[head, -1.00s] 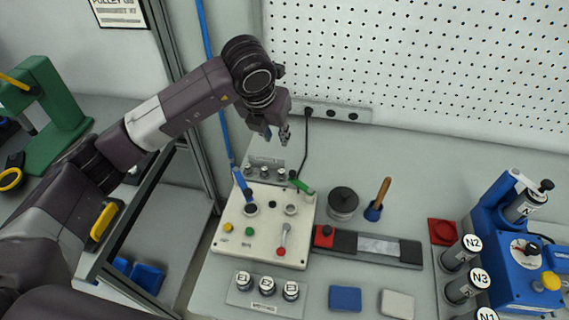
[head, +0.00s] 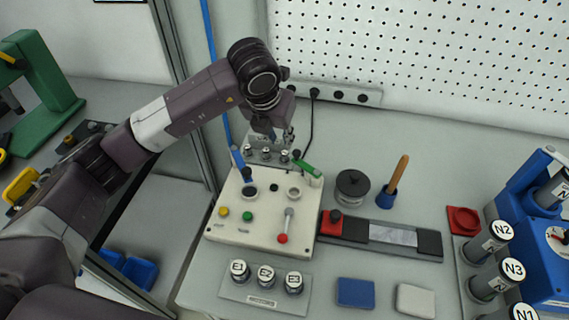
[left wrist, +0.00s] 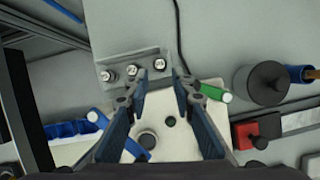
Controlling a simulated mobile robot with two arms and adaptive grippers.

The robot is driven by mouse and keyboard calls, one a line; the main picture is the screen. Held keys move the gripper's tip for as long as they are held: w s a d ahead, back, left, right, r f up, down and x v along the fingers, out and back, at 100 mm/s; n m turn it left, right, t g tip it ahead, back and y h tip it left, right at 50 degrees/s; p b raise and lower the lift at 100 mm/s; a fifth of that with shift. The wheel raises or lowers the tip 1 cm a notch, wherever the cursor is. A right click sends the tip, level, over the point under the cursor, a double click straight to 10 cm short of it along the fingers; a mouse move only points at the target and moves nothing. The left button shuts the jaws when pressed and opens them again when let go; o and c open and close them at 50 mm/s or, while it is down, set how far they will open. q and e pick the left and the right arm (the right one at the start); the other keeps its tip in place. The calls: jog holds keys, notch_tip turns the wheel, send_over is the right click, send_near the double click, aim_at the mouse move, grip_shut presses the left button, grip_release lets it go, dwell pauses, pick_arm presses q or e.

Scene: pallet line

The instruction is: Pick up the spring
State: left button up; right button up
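I cannot make out a spring for certain in either view. My left gripper (head: 277,138) hangs just above a small rack (head: 263,136) that holds a row of small round metal pieces (head: 267,154). In the left wrist view my left gripper (left wrist: 159,80) is open with nothing between its fingers. The same rack (left wrist: 143,55) lies just beyond the fingertips, with the rightmost metal piece (left wrist: 159,64) nearly between them. My right gripper is not in view.
A white control panel (head: 262,238) with a red-knobbed lever, blue handle and green handle (head: 306,168) stands in front of the rack. A black knobbed disc (head: 352,188) and a wooden-handled tool (head: 397,175) are to the right. A black cable runs behind.

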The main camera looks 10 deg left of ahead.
aim_at(285, 152)
pick_arm(q)
jog(key=p+x, duration=0.3)
jog(key=x, duration=0.4)
jog(key=shift+w+f, duration=0.2)
jog(key=shift+f, duration=0.25)
jog(key=c, duration=0.6)
